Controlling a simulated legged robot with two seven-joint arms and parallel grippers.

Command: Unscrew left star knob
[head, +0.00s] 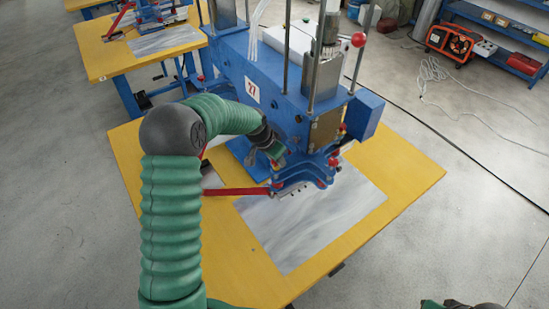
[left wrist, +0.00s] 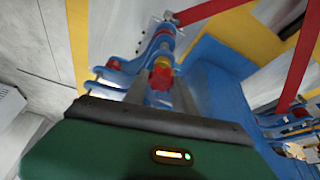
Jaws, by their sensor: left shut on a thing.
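The blue welding machine (head: 310,105) stands on a yellow table, with several small red knobs at its lower head. My left gripper (head: 276,153) is at the left side of that lower head and is shut on the left star knob (head: 277,164), which is mostly hidden by the gripper in the head view. In the left wrist view the red knob (left wrist: 161,76) shows between the grey fingers of my left gripper (left wrist: 160,85), with yellow beside it. A green and dark part of my right arm just shows at the bottom edge of the head view; its jaws cannot be made out.
A red bar (head: 228,191) sticks out to the left from the lower head. A grey sheet (head: 315,225) lies on the yellow table (head: 410,168), whose right side is clear. Another yellow table (head: 103,62) stands behind left, and a blue shelf (head: 492,22) at back right.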

